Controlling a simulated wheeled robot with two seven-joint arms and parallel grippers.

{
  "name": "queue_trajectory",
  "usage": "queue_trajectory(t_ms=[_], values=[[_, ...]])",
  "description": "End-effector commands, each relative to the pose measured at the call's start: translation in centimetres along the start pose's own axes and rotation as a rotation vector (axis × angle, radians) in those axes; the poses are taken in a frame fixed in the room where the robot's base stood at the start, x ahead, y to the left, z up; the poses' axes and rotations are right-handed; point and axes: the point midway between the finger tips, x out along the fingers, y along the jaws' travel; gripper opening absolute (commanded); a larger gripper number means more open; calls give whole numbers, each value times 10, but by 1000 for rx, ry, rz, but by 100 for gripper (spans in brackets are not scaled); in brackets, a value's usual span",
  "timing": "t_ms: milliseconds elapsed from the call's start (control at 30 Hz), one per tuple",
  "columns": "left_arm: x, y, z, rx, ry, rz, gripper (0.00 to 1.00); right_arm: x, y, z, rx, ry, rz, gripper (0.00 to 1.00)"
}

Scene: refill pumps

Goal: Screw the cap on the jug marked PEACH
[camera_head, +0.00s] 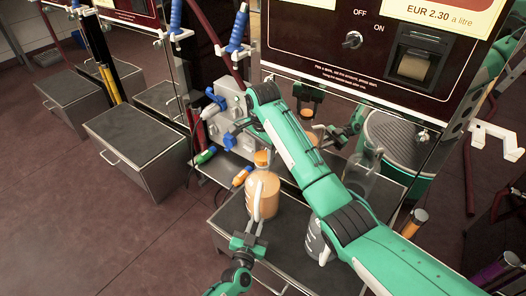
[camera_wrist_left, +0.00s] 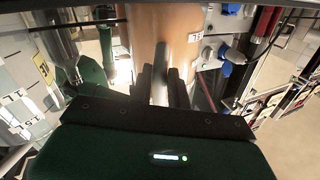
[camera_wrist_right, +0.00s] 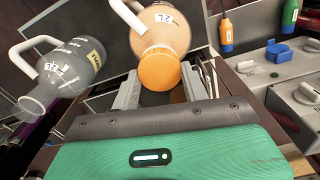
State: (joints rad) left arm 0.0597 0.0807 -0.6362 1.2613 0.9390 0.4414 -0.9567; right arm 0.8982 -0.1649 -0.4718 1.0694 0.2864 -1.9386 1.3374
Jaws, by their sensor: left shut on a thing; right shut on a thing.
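A jug of peach-coloured liquid (camera_head: 264,192) stands upright on the dark platform. Its small white label shows in the right wrist view, but I cannot read the word PEACH. An orange cap (camera_head: 262,158) sits at the jug's mouth; how far it is threaded I cannot tell. My left gripper (camera_head: 249,240) is shut on the jug's pale handle (camera_wrist_left: 161,68), low at the near side. My right gripper (camera_wrist_right: 160,78) is shut on the orange cap, with a finger at either side, above the jug. In the head view my right arm partly hides that area.
A grey translucent jug (camera_head: 315,240) with a pale handle stands right of the peach jug, partly behind my right arm. The pump panel (camera_head: 340,60) rises behind.

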Motion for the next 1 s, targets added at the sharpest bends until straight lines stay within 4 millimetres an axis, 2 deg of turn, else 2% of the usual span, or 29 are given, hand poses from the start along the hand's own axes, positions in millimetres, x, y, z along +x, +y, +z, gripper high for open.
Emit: queue_trajectory(t_ms=[200,400,567,833,867,967,1000], values=[[0,0,1,4,-1,0,0,0,0,3,442,-6,-3,24],[0,0,1,4,-1,0,0,-1,1,2,767,-6,-4,24],[0,0,1,4,-1,0,0,0,2,1,870,-3,-2,24],[0,0,1,4,-1,0,0,0,2,1,875,-2,-2,24],[0,0,1,4,-1,0,0,0,2,1,875,-2,-2,47],[0,0,1,4,-1,0,0,0,2,1,874,-2,-2,66],[0,0,1,4,-1,0,0,0,2,1,874,-2,-2,67]])
